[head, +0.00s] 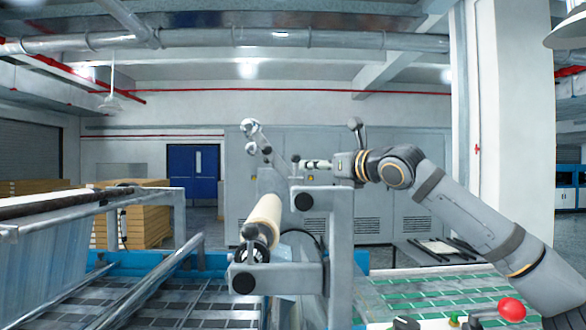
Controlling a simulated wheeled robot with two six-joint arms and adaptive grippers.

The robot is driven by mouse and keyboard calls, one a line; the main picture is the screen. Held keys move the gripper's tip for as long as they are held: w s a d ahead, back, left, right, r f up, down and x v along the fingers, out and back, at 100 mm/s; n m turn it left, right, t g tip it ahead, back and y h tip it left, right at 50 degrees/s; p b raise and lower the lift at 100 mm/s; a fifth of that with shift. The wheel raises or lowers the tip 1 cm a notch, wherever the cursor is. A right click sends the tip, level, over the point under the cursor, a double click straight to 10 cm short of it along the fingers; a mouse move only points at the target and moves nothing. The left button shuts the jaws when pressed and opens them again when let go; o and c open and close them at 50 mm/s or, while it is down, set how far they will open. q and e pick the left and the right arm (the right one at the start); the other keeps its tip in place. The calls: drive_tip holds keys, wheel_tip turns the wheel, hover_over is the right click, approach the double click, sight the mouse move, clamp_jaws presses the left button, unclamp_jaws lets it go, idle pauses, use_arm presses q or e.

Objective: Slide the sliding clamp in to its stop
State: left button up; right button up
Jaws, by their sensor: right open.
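A cream roll (264,217) lies on its shaft at the near end of the machine. A black round collar (250,232) sits at its near end; this may be the sliding clamp, but I cannot tell for certain. A grey bracket (340,230) with black round caps stands just right of the roll. My right gripper (303,163) comes in from the right and points left, above the bracket and apart from the roll. It is open, and nothing shows between its fingers. My left gripper is out of view.
A red button (512,309) and a black knob (405,323) are on the panel at the lower right. A metal rail frame (110,212) with a long roller stands at left. Green patterned sheet (430,294) lies behind the panel. Grey cabinets (380,150) line the back.

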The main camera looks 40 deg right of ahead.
sight(297, 165)
drive_tip(key=w+p, duration=0.2)
drive_tip(key=w+d+p, duration=0.1)
drive_tip(key=w+p, duration=0.1)
drive_tip(key=w, duration=0.1)
drive_tip(key=w+p, duration=0.2)
drive_tip(key=shift+w+d, duration=0.25)
drive_tip(key=shift+w, duration=0.15)
drive_tip(key=shift+w+p, duration=0.3)
drive_tip(key=shift+w, duration=0.5)
drive_tip(key=shift+c, duration=0.6)
